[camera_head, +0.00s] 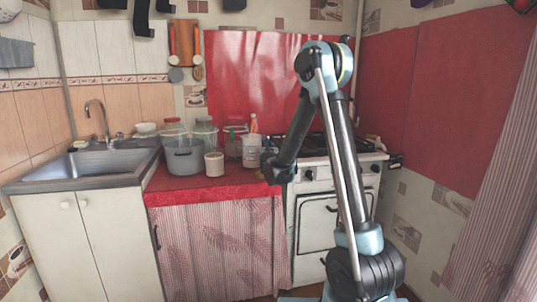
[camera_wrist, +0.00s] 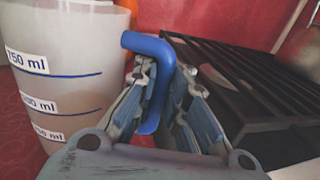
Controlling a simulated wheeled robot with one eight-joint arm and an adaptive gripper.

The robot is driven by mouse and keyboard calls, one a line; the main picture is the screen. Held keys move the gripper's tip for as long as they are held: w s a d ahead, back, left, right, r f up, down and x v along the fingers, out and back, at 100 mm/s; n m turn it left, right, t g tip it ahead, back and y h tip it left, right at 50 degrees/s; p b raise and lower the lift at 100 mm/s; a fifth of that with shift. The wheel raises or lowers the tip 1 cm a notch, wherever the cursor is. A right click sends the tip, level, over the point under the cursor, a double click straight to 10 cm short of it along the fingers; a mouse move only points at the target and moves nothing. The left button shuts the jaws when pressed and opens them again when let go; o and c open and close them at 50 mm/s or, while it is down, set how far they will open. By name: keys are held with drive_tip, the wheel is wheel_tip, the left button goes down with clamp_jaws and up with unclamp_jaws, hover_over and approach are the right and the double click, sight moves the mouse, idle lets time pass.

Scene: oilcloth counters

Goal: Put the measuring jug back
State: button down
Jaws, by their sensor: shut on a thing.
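The measuring jug (camera_head: 251,150) is whitish and translucent and stands upright at the right end of the red counter, next to the stove. In the wrist view the jug (camera_wrist: 70,95) fills the left side, with blue lines and white volume labels. Its blue handle (camera_wrist: 150,44) points right, between the fingers of my gripper (camera_wrist: 168,92). My gripper is shut on the handle. In the head view my gripper (camera_head: 268,165) is small and dark beside the jug. I cannot tell whether the jug's base touches the counter.
The stove (camera_head: 325,185) with black grates (camera_wrist: 245,85) is just right of the jug. The sink (camera_head: 105,163) is further left. The red counter's front strip (camera_head: 205,190) is clear.

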drive_tip(key=shift+f, duration=0.95)
drive_tip(key=c, duration=1.6)
unclamp_jaws()
